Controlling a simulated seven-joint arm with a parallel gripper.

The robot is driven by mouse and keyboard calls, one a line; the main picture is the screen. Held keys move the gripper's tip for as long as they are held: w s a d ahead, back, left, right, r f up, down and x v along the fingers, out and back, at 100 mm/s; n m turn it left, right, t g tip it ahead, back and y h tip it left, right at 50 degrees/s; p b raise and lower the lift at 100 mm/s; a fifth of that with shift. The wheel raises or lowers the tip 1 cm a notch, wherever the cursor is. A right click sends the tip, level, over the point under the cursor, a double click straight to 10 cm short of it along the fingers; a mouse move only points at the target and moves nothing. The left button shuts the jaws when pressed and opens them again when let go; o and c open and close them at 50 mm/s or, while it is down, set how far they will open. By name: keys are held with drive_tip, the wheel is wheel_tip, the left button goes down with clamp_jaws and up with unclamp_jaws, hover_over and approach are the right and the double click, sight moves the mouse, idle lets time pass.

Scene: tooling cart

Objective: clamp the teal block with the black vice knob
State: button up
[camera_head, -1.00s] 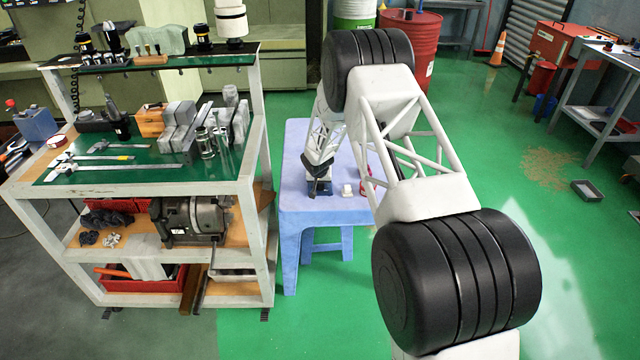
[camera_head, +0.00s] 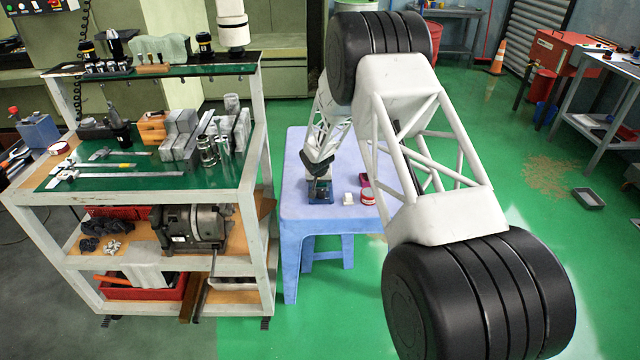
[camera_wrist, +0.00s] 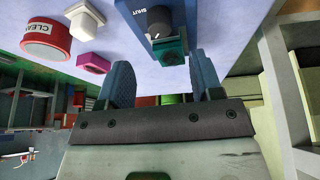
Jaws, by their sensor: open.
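In the wrist view the blue vice (camera_wrist: 182,14) stands on the pale blue table, with the word SHUT on it. Its black knob (camera_wrist: 158,20) points towards my gripper. The teal block (camera_wrist: 170,52) sits right beside the knob; I cannot tell whether the vice jaws grip it. My gripper (camera_wrist: 161,72) is open, its two blue fingers apart on either side of the block's line, with nothing seen held. In the head view my gripper (camera_head: 318,170) is just above the vice (camera_head: 320,196), whose details are too small to read there.
A white block (camera_wrist: 86,20), a red tin (camera_wrist: 46,40) and a magenta piece (camera_wrist: 93,63) stand near the vice on the table (camera_head: 300,240). The loaded tooling cart (camera_head: 230,185) is left of the table. The table front is bare.

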sight(321, 191)
drive_tip(key=shift+w, duration=0.2)
drive_tip(key=shift+w+d+f+n+g+h, duration=0.15)
drive_tip(key=shift+w+n+g+h, duration=0.1)
drive_tip(key=shift+w+g, duration=0.35)
drive_tip(key=shift+w+d+f+n+g+h, duration=0.15)
drive_tip(key=shift+w+n+g+h, duration=0.1)
drive_tip(key=shift+w+g, duration=0.35)
drive_tip(key=shift+w+n+g, duration=0.5)
drive_tip(key=shift+w+g, duration=0.4)
drive_tip(key=shift+w, duration=0.05)
drive_tip(key=shift+w+a+r+n+g, duration=0.1)
drive_tip(key=shift+w+a+n+g, duration=0.2)
drive_tip(key=shift+g, duration=0.45)
drive_tip(key=shift+w+a+r+n+g, duration=0.15)
drive_tip(key=shift+w+n+g, duration=0.15)
drive_tip(key=shift+n+g, duration=0.3)
drive_tip(key=shift+w+a+n+g, duration=0.2)
drive_tip(key=shift+w+n+g, duration=0.1)
drive_tip(key=shift+g, duration=0.55)
drive_tip(key=shift+f, duration=0.1)
drive_tip(key=shift+x, duration=3.85)
drive_tip(key=shift+s, duration=0.1)
